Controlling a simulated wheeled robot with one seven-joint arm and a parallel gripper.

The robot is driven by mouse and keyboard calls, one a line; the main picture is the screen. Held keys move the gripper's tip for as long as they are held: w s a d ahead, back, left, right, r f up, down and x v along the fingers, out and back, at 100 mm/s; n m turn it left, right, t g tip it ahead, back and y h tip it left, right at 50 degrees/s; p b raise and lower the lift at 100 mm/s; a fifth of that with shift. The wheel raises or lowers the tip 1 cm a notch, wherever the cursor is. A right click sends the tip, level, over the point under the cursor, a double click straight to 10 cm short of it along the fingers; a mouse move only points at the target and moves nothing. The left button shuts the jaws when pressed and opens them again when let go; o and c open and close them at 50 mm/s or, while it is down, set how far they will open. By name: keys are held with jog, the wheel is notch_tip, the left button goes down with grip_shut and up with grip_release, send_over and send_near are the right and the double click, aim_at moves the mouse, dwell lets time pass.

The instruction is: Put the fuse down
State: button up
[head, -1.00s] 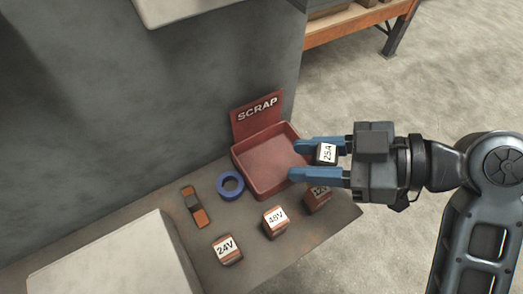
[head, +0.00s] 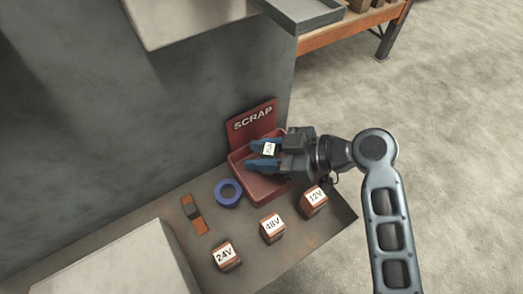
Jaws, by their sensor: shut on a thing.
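The fuse (head: 269,149) is a small dark block with a white label; the label read 25A a second ago. My gripper (head: 263,155) has blue fingers and is shut on the fuse, one finger on each side of it. The gripper and fuse are over the red SCRAP tray (head: 236,165) in the head view. I cannot tell how high the fuse is above the tray floor. The gripper hides much of the tray's right side.
Blocks marked 24V (head: 226,254), 48V (head: 272,229) and 12V (head: 313,201) stand along the bench front. A blue ring (head: 228,192) and an orange and dark piece (head: 194,214) lie left of the tray. A pale box (head: 120,262) fills the lower left. A grey wall rises behind.

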jog(key=shift+f, duration=0.2)
jog(key=o, duration=0.8)
jog(key=shift+r, duration=0.2)
jog(key=b+v, duration=0.1)
jog(key=v, duration=1.1)
